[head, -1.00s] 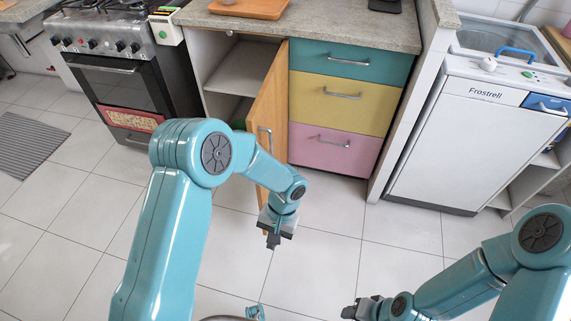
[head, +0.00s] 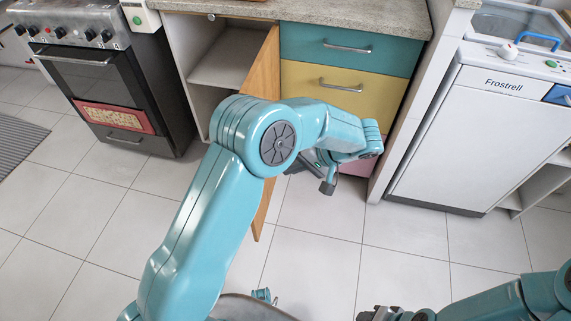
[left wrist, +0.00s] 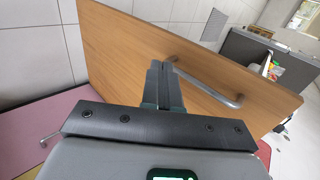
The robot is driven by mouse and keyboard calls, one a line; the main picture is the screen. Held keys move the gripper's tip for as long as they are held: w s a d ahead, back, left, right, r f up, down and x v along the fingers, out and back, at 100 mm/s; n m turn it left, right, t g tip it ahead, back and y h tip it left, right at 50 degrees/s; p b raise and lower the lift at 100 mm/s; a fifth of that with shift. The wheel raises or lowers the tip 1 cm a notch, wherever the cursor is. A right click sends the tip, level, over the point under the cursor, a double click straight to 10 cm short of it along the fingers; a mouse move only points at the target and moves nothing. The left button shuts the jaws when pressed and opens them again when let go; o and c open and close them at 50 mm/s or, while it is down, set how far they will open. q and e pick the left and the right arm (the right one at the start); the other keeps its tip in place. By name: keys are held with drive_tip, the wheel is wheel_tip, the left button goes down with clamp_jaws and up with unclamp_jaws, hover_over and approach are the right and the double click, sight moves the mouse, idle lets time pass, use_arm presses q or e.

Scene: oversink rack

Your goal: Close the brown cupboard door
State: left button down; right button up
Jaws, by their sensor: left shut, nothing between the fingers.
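The brown cupboard door (head: 262,75) stands open, sticking out from the cupboard beside the drawers. Its middle is hidden behind my left arm in the head view. In the left wrist view the door (left wrist: 120,55) fills much of the picture, with its metal bar handle (left wrist: 205,85) facing me. My left gripper (head: 326,187) is shut and empty, on the handle side of the door, to its right. In the left wrist view the fingers (left wrist: 162,66) point at the door face close to the handle; I cannot tell whether they touch. My right gripper (head: 372,314) is at the bottom edge, partly cut off.
The open cupboard (head: 225,60) has a shelf inside. Teal, yellow and pink drawers (head: 345,90) stand right of the door, close to my left gripper. An oven (head: 95,85) is at left, a white Frostrell appliance (head: 470,140) at right.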

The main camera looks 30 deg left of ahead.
use_arm(q)
drive_tip(key=s+a+f+b, duration=0.1)
drive_tip(key=s+a+f, duration=0.1)
drive_tip(key=a+f, duration=0.3)
drive_tip(key=shift+s+a+f, duration=0.15)
drive_tip(key=shift+s+a, duration=0.25)
drive_tip(key=shift+a, duration=1.8)
